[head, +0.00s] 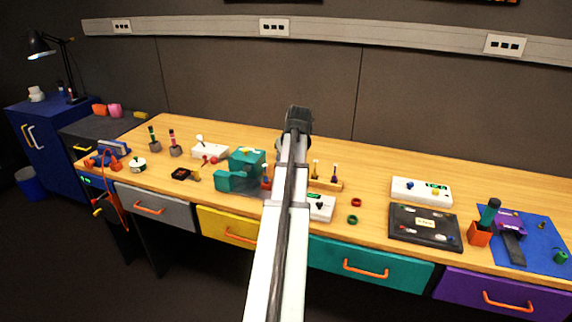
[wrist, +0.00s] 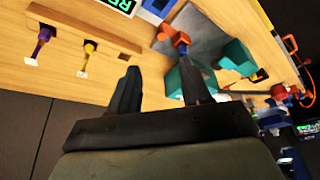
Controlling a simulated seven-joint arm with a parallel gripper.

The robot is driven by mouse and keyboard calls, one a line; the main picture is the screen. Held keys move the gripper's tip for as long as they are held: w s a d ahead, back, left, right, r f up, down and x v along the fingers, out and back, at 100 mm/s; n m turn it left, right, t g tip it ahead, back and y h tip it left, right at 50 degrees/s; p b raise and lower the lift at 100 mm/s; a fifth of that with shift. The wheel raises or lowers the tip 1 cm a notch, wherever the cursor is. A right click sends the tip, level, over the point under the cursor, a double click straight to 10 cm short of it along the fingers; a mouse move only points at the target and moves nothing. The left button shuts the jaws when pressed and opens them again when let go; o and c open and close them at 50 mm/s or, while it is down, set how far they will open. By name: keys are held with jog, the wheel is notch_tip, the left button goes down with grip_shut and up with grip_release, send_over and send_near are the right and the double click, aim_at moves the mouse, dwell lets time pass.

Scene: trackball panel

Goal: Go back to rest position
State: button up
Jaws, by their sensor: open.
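My arm stretches out over the wooden workbench (head: 375,182) in the head view, with its dark end raised above the bench's middle. The arm hides part of the bench there. In the wrist view my gripper (wrist: 158,84) is open, its two dark fingers apart with nothing between them. The gripper is clear of the tabletop objects as far as I can tell. A white panel with a green display (head: 320,207) is partly behind my arm. Another white panel (head: 421,190) with a blue and a yellow part stands to the right.
A teal vise (head: 238,178) stands just left of my arm. A wooden rack (head: 328,184) with upright tools stands close on the right. A black case (head: 425,228) and a blue mat (head: 552,240) lie farther right. Bare wood lies between the rack and the right-hand panel.

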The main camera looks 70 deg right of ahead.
dwell(0.6)
jog(key=w+a+f+n+y, duration=0.1)
jog(key=w+a+f+n, duration=0.1)
jog(key=w+a+f, duration=0.8)
jog(key=w+a+f+n+y, duration=0.1)
jog(key=w+a+f, duration=0.5)
jog(key=w+a, duration=0.85)
jog(key=w+a+f+n+g, duration=0.1)
jog(key=w+a+f, duration=0.3)
jog(key=a, duration=0.6)
jog(key=w+a+f+n+y, duration=0.15)
jog(key=a+f, duration=0.35)
jog(key=a, duration=0.6)
jog(key=w+a+f+n+g, duration=0.1)
jog(key=w+a+f+n, duration=0.3)
jog(key=a, duration=0.6)
jog(key=s+a+f+g, duration=0.1)
jog(key=s+a+f, duration=0.2)
jog(key=a, duration=0.4)
jog(key=s+a+f, duration=0.2)
jog(key=a+f, duration=0.2)
jog(key=a, duration=0.4)
jog(key=s+f+g, duration=0.3)
jog(key=s+f, duration=0.7)
jog(key=s, duration=0.5)
jog(key=s+f+g, duration=0.4)
jog(key=s+f, duration=0.6)
jog(key=s, duration=0.4)
jog(key=shift+s+d, duration=0.35)
jog(key=shift+d, duration=0.1)
